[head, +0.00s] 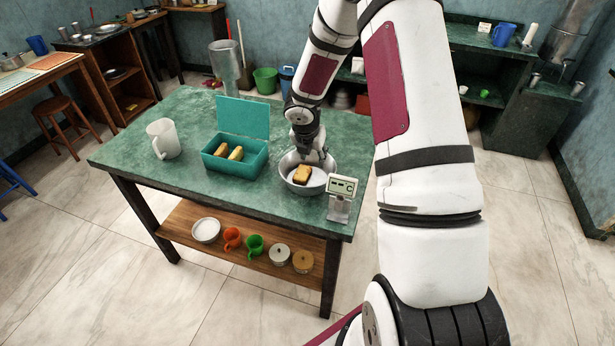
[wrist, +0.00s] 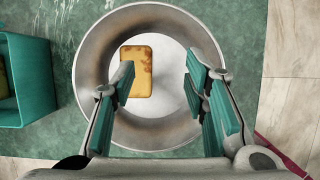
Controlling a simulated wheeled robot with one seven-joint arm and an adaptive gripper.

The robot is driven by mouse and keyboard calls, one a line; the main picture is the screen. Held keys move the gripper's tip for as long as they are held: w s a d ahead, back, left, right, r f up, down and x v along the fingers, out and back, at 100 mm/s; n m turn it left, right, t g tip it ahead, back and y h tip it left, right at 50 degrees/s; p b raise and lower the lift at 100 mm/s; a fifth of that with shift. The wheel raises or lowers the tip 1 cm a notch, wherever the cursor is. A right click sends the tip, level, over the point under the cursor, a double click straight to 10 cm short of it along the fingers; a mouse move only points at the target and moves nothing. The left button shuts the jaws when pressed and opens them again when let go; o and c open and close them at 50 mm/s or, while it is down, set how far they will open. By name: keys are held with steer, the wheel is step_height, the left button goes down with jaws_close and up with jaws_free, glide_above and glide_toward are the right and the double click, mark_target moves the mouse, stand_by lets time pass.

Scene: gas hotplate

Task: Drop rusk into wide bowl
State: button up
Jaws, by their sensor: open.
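A rusk (head: 302,174), golden brown and block-shaped, lies in the wide metal bowl (head: 286,185) on the green table. In the wrist view the rusk (wrist: 137,72) rests on the pale bottom of the bowl (wrist: 92,62), left of centre. My gripper (head: 315,157) is over the bowl, pointing down. In the wrist view its fingers (wrist: 160,88) are spread apart. The left finger overlaps the rusk's lower left edge in the picture; I cannot tell whether they touch. Nothing is held between the fingers.
An open teal box (head: 232,170) with bread-like pieces stands left of the bowl. A small scale-like device with a display (head: 342,188) stands close to the bowl's right. A translucent jug (head: 163,140) is at the table's left. The table's front left is clear.

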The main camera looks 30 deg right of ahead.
steer(key=v, duration=1.2)
steer(key=s+a+r+m+h, duration=0.1)
steer(key=s+a+r+m, duration=0.2)
steer(key=s+r+m, duration=0.3)
steer(key=s+a+r+m, duration=0.4)
steer(key=s+r+m, duration=0.15)
steer(key=r, duration=0.35)
steer(key=s+a+r+m+t+y, duration=0.1)
steer(key=s+a+r+m+y, duration=0.1)
steer(key=s+a+m, duration=0.3)
steer(key=s+a+r+m+t+y, duration=0.1)
steer(key=s+a+r+m+y, duration=0.1)
steer(key=s+a+m, duration=0.3)
steer(key=s+r+m, duration=0.1)
steer(key=s+m, duration=0.3)
steer(key=s, duration=0.2)
steer(key=shift+a, duration=0.35)
